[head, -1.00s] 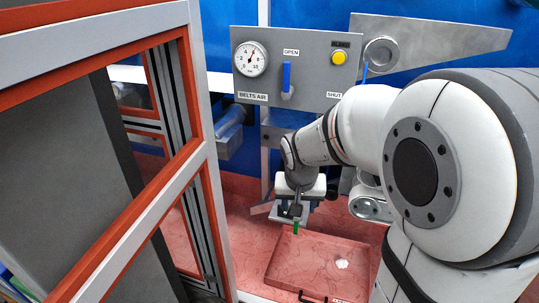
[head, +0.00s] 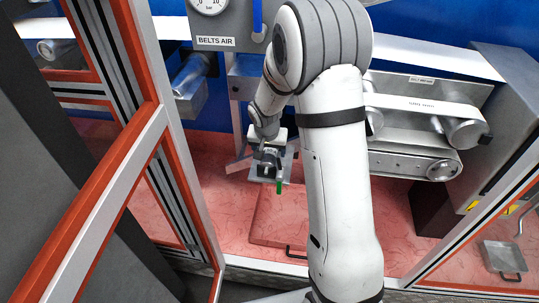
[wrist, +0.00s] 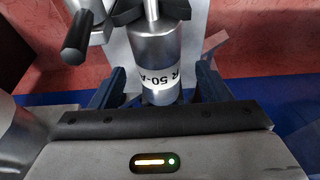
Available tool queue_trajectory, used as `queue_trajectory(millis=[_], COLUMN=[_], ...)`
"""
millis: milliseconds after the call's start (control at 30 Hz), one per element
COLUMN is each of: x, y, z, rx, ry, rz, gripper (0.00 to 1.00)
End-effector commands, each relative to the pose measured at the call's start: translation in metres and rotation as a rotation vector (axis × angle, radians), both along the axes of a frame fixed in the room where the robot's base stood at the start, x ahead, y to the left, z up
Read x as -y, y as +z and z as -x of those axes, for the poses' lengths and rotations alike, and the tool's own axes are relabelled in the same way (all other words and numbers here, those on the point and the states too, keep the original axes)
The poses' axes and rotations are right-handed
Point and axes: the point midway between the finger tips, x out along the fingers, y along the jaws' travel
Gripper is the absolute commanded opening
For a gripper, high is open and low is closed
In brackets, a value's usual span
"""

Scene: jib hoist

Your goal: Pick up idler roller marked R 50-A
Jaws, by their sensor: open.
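The idler roller (wrist: 150,55) is a shiny metal cylinder in the wrist view, with "R 50-A" printed upside down on a pale band. A thin shaft shows at its upper end. My gripper (wrist: 160,80) is open, with one dark blue finger on each side of the roller's lower part. I cannot tell whether either finger touches it. In the head view my gripper (head: 269,166) is low over the red floor of the cell, below the blue back wall. The roller cannot be made out there.
A red tray (head: 262,235) with a dark handle lies below my gripper, partly hidden by my arm. A belt unit (head: 410,160) stands at the right. An orange-and-grey frame (head: 150,110) is close on the left. A dark knob (wrist: 76,40) shows beside the roller.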

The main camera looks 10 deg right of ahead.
Motion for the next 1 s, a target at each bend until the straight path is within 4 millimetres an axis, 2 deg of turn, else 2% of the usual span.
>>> queue_trajectory(millis=[33, 133, 400, 1000], x=[0.0009, 0.0020, 0.0031, 0.0037], y=[-0.0077, -0.0144, -0.0153, -0.0151], z=[-0.0014, -0.0036, -0.0040, -0.0040], rx=[-0.002, -0.001, 0.000, 0.000], ry=[0.001, 0.001, -0.002, -0.003], rz=[0.000, 0.000, -0.001, -0.001], gripper=[0.70, 0.70, 0.69, 0.20])
